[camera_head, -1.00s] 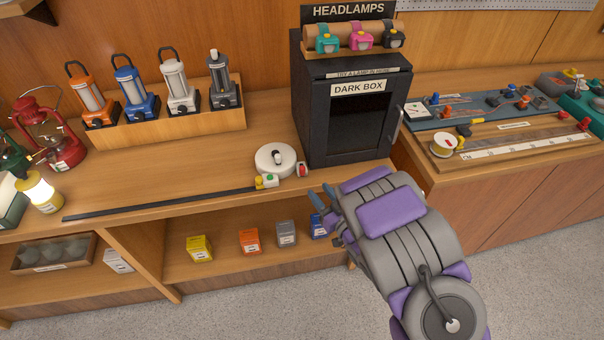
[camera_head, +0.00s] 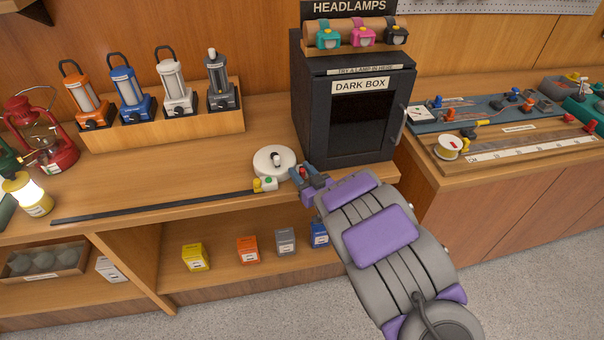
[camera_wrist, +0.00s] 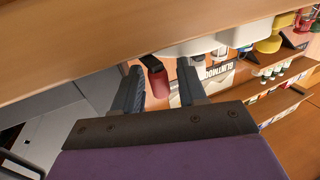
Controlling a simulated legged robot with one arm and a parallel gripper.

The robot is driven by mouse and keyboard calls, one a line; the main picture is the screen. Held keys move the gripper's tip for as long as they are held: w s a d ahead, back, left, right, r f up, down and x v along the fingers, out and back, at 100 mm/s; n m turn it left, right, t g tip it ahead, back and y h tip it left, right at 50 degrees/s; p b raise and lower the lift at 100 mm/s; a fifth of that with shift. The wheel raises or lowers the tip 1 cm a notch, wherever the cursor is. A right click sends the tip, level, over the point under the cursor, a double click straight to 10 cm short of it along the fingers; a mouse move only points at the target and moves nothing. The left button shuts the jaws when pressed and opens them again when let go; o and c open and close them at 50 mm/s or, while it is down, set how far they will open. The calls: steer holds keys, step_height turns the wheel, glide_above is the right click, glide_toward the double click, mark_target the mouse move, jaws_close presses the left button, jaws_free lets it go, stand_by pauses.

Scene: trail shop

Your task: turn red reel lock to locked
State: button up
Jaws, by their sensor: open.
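The white reel (camera_head: 268,161) sits on the wooden counter near the dark box, with a black strip running left from it. It also shows in the wrist view (camera_wrist: 205,44). Its red lock (camera_wrist: 158,83) is a small red tab on a dark stem, seen in the wrist view between my two fingers. My gripper (camera_head: 301,173) is open at the reel's right side, with one finger on each side of the red tab; the wrist view shows it too (camera_wrist: 160,68). Gaps show beside the tab. In the head view my gripper mostly hides the lock.
The dark box (camera_head: 350,115) stands just behind and right of my gripper. A yellow-and-green piece (camera_head: 265,184) sits at the reel's front left. Lanterns (camera_head: 140,88) stand in a wooden rack. Small boxes (camera_head: 248,250) sit on the shelf below. The counter's left middle is mostly clear.

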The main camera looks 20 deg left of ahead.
jaws_close()
stand_by(0.3)
steer(key=shift+w+d+n+g+p, duration=0.1)
steer(key=shift+d+n+g+p, duration=0.15)
steer(key=shift+p, duration=0.3)
steer(key=shift+w+d+n+g+y+p, duration=0.15)
steer(key=shift+d+n+g+y+p, duration=0.15)
steer(key=shift+n+g+y+p, duration=0.6)
steer(key=shift+w+d+n+g+y+p, duration=0.15)
steer(key=shift+n+g+y+p, duration=0.3)
steer(key=shift+g, duration=0.6)
steer(key=shift+w+d+f+n+g+y+b, duration=0.15)
steer(key=shift+n+g+y+b, duration=0.1)
steer(key=shift+n+g, duration=0.45)
steer(key=shift+w+d+n+g+y+b, duration=0.1)
steer(key=shift+n+g+y, duration=0.1)
steer(key=shift+n+g, duration=0.5)
steer(key=shift+w+n+g+b, duration=0.2)
steer(key=shift+n+g+b, duration=0.6)
steer(key=shift+g, duration=0.8)
steer(key=shift+d+g, duration=0.1)
steer(key=shift+g, duration=0.2)
